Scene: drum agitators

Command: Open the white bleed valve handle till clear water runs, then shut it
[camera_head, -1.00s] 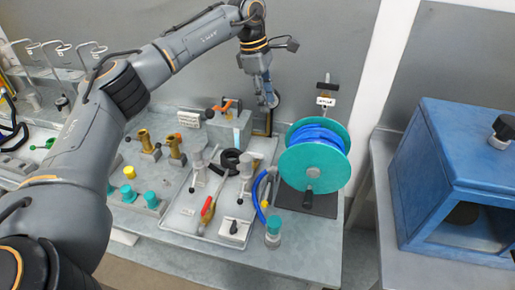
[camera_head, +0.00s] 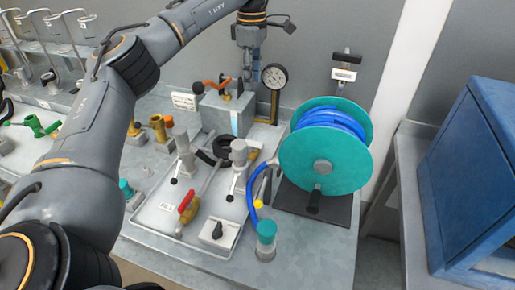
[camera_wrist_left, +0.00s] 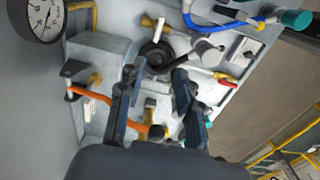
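My left gripper (camera_head: 249,82) is over the grey block (camera_head: 232,112) on the bench, beside the pressure gauge (camera_head: 274,77). In the left wrist view its two fingers (camera_wrist_left: 155,80) are apart with nothing between them. An orange lever (camera_head: 210,86) on a brass fitting sits atop the block; it also shows in the wrist view (camera_wrist_left: 92,97). My right gripper is not in view.
A teal reel (camera_head: 325,160) with blue hose stands right of the tray. In the tray are a red-handled valve (camera_head: 187,206), grey fittings with black-tipped levers (camera_head: 238,160) and a black-knobbed white box (camera_head: 218,232).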

